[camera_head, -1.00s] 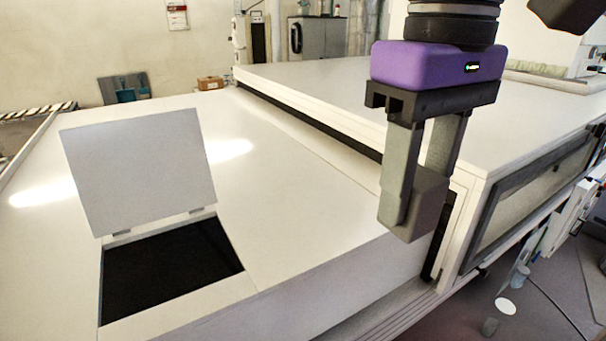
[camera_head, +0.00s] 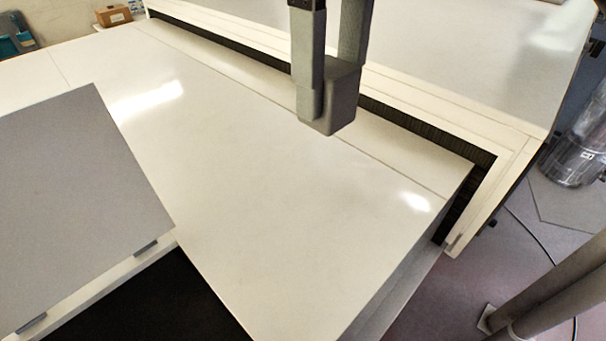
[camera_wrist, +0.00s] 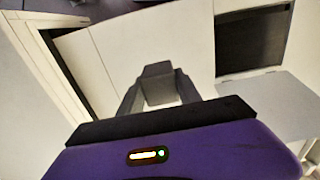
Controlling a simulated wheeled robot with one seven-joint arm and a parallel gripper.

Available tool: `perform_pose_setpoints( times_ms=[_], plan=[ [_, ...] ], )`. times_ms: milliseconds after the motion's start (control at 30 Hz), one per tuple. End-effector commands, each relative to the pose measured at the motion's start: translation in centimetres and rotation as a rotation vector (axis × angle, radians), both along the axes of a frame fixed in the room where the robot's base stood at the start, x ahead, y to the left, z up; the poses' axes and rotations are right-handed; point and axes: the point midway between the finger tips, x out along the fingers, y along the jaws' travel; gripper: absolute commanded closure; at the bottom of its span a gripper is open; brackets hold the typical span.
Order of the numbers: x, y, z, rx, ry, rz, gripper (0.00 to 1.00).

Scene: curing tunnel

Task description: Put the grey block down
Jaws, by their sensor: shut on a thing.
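The grey block (camera_head: 338,98) is held between the two fingers of my gripper (camera_head: 325,85), in the upper middle of the head view. My gripper is shut on it, and the gripper's body is above the picture edge. The block appears above the white top surface (camera_head: 230,150), apart from it as far as I can tell. In the wrist view the grey block (camera_wrist: 158,84) sits between the fingertips of my gripper (camera_wrist: 160,92), with the white surface beyond it.
A hinged grey lid (camera_head: 75,200) stands raised at the left, beside a dark opening (camera_head: 150,300). A taller white housing (camera_head: 450,50) with a dark slot (camera_head: 420,125) along its base lies behind the block. The white top between is clear. Its right edge drops to the floor.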

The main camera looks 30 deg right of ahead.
Motion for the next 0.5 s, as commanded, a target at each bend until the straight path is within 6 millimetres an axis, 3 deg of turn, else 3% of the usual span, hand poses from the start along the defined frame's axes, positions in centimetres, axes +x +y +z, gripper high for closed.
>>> perform_pose_setpoints(
  times_ms=[33, 100, 500],
  plan=[
    [0.0, 0.0, -1.7, -0.001, 0.001, 0.0, 1.0],
    [0.0, 0.0, -3.3, 0.0, 0.001, -0.001, 1.0],
    [0.0, 0.0, -11.3, 0.0, 0.0, 0.0, 1.0]
  ],
)
